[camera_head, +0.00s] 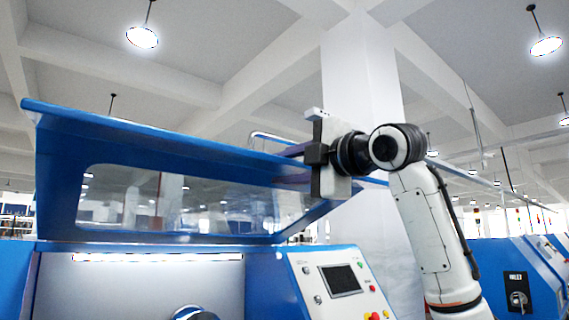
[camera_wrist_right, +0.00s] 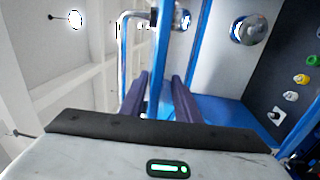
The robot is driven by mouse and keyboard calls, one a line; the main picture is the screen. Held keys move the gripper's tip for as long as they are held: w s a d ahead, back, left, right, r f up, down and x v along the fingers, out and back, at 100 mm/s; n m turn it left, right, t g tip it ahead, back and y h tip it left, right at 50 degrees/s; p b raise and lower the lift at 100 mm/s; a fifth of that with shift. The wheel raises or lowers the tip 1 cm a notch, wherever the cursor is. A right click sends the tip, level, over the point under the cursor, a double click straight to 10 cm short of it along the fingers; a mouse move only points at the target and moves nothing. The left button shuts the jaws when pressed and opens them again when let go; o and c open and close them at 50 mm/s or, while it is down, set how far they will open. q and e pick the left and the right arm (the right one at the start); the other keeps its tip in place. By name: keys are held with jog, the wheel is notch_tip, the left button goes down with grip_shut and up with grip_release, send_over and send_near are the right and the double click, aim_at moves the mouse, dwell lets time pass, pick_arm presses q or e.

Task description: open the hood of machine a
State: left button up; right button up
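The blue hood (camera_head: 160,140) of the machine, with its clear window (camera_head: 180,200), stands raised and tilted above the machine body. A chrome bar handle (camera_head: 272,137) is on the hood's upper right part; it also shows in the right wrist view (camera_wrist_right: 124,55). My right gripper (camera_head: 288,152) is at the hood's right end, close to the handle. In the right wrist view its two dark fingers (camera_wrist_right: 160,98) are apart, with the hood's blue edge (camera_wrist_right: 162,60) between and beyond them. Contact with the hood cannot be told. My left gripper is not in view.
The control panel (camera_head: 340,280) with a screen and buttons is below my right gripper. A lit strip (camera_head: 158,257) and a round metal part (camera_head: 195,313) show under the hood. Other blue machines (camera_head: 515,275) stand at the right. A white pillar (camera_head: 350,90) rises behind.

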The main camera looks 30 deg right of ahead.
jog(key=shift+w, duration=0.2)
grip_shut()
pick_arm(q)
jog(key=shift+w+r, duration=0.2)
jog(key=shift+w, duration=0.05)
pick_arm(e)
jog(key=shift+f, duration=0.1)
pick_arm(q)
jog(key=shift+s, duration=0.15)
pick_arm(e)
jog(key=shift+a+f, duration=0.1)
jog(key=shift+f, duration=0.05)
dwell(0.6)
grip_release()
jog(key=shift+w, duration=0.1)
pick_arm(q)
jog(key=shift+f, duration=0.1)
